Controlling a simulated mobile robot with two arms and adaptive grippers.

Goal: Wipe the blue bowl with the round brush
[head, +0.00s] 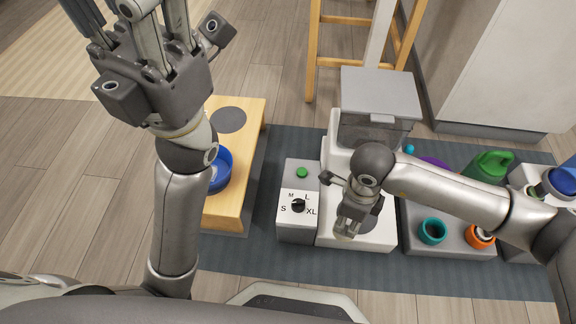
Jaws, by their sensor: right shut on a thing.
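The blue bowl (221,176) sits on the wooden stand (254,122) at left centre. My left forearm hides its left part. My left gripper (140,20) is raised at the upper left, above and away from the bowl. Its fingertips run past the top edge, so its opening cannot be judged. My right gripper (347,228) points down in front of the white feeder, right of the bowl and apart from it. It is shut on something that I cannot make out. I cannot identify the round brush in this view.
A grey box with a green button and size dial (298,225) stands between the stand and the white feeder (325,237). At right, a grey tray (450,242) holds teal (433,232) and orange (481,238) cups. A green jug (489,166) stands behind.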

